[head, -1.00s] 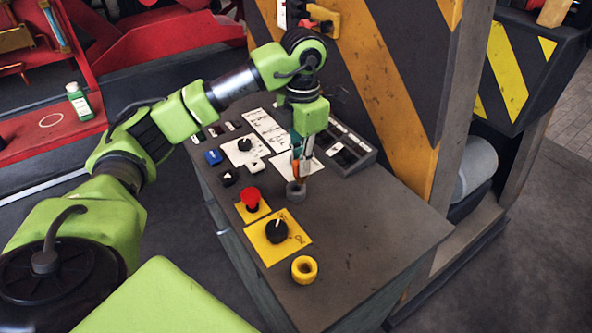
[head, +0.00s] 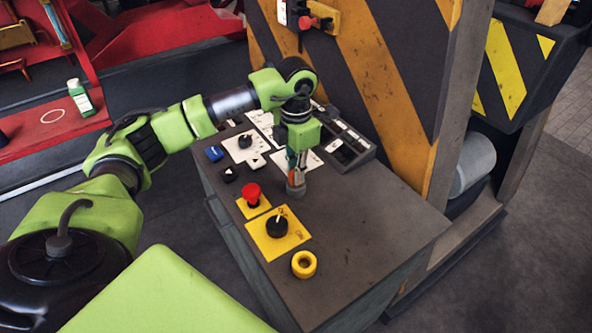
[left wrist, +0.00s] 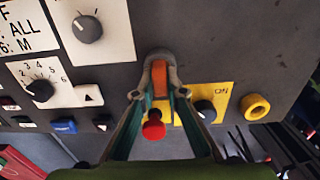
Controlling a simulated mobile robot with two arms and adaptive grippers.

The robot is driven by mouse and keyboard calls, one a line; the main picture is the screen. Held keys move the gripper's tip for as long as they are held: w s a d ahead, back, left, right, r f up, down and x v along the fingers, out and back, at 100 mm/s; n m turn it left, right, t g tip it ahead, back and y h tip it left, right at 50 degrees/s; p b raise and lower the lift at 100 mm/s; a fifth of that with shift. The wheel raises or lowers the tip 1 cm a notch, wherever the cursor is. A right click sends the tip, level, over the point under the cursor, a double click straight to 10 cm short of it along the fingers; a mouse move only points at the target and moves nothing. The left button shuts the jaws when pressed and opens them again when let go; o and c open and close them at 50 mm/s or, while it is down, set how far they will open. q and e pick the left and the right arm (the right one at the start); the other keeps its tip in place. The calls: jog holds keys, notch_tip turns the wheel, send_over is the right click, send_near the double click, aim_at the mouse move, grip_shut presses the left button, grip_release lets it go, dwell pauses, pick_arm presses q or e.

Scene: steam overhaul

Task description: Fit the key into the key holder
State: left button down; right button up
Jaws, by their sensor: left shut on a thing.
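My left gripper (head: 295,172) points down over the console and is shut on a small orange key (left wrist: 159,76). The key shows between the two fingertips in the left wrist view, where the gripper (left wrist: 159,88) also appears. A short grey round key holder (head: 296,190) stands on the console top directly under the fingertips. In the left wrist view its grey rim (left wrist: 157,55) curves behind the key. The key's lower end is hidden at the holder, so I cannot tell how deep it sits. My right gripper is not in view.
The console top (head: 370,215) is clear to the right. A red button (head: 251,193), a black rotary switch (head: 277,227) on a yellow plate and a yellow ring (head: 304,264) stand close in front. A striped panel (head: 370,70) rises behind.

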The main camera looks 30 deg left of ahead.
pick_arm(q)
jog(key=c, duration=2)
grip_release()
jog(key=shift+c, duration=0.2)
jog(key=shift+r+p, duration=0.5)
notch_tip(320, 180, up, 12)
jog(key=b, duration=0.2)
jog(key=shift+f+b, duration=0.2)
jog(key=shift+b, duration=0.1)
